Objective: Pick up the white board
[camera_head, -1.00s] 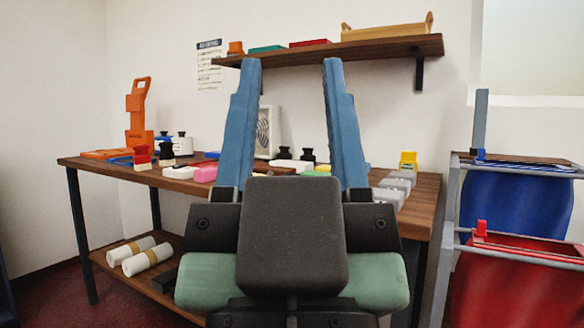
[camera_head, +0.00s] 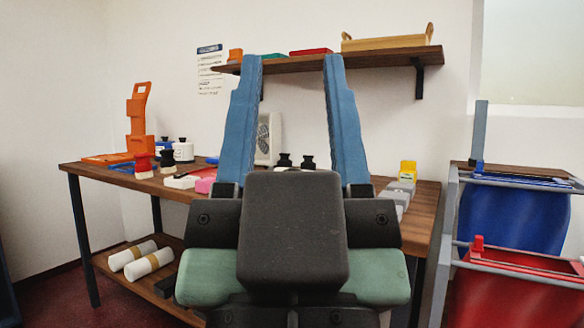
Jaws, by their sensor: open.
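A small flat white piece (camera_head: 180,181) lies on the left half of the table, next to a pink piece (camera_head: 205,185). More white pieces with black knobs (camera_head: 308,162) show between my fingers, mostly hidden by my gripper's body. I cannot tell which white thing is the white board. My gripper (camera_head: 292,62) is in front of the table with two blue fingers spread wide, pointing up in the picture. It is open and nothing shows between the fingertips. My gripper hides the middle of the tabletop.
An orange stand (camera_head: 138,120), red and black knobs, and a white panel with a round grille (camera_head: 268,138) stand on the wooden table (camera_head: 425,215). Grey blocks (camera_head: 398,192) and a yellow piece line its right side. A shelf (camera_head: 385,55) hangs above. Blue and red bins stand right.

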